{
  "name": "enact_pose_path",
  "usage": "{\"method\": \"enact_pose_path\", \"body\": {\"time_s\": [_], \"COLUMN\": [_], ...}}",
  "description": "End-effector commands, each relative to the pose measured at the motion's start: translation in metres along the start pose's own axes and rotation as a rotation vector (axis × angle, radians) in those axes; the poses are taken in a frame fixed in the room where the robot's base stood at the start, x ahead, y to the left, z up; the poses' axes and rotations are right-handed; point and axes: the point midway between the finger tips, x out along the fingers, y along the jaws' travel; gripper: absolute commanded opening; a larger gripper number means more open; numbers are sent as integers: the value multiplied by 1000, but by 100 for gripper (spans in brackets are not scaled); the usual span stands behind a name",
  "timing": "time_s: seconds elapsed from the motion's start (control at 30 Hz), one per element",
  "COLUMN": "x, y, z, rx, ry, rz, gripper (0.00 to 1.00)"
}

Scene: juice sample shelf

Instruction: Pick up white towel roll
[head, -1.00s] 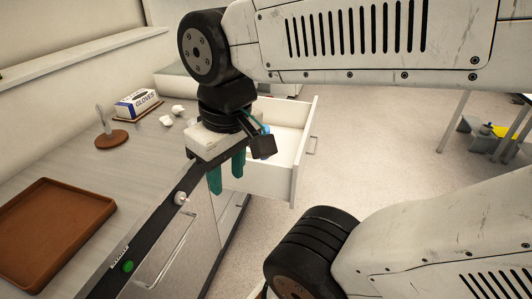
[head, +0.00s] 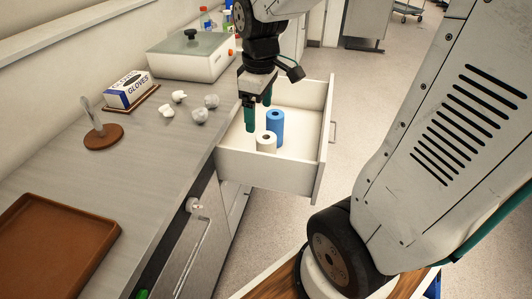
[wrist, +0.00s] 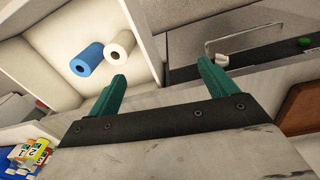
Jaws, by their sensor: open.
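In the wrist view the white roll (wrist: 119,46) lies to the right of the blue roll (wrist: 87,59), inside the drawer. My gripper (head: 258,114) is open and empty above the drawer, with its green fingers apart. In the head view it is just behind and above the white roll. In the wrist view the white roll shows beyond the fingers (wrist: 158,88), and nothing is between them.
The drawer front and side walls rise around the rolls. On the counter are crumpled white pieces (head: 199,115), a gloves box (head: 129,88), a brown stand (head: 104,137), a white device (head: 190,57) and a brown tray (head: 55,240). Counter space between them is clear.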

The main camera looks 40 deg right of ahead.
Motion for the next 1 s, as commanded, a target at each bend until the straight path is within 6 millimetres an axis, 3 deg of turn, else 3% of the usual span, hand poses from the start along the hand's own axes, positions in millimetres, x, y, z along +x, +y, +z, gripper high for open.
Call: {"method": "enact_pose_path", "body": {"time_s": [0.2, 0.4, 0.6, 1.0], "x": [82, 156, 193, 237], "y": [74, 122, 142, 141], "z": [-26, -30, -28, -28], "rx": [-282, -505, -616, -637], "ry": [-26, -31, -31, -31], "rz": [-29, -48, -54, -58], "gripper": [85, 85, 85, 85]}}
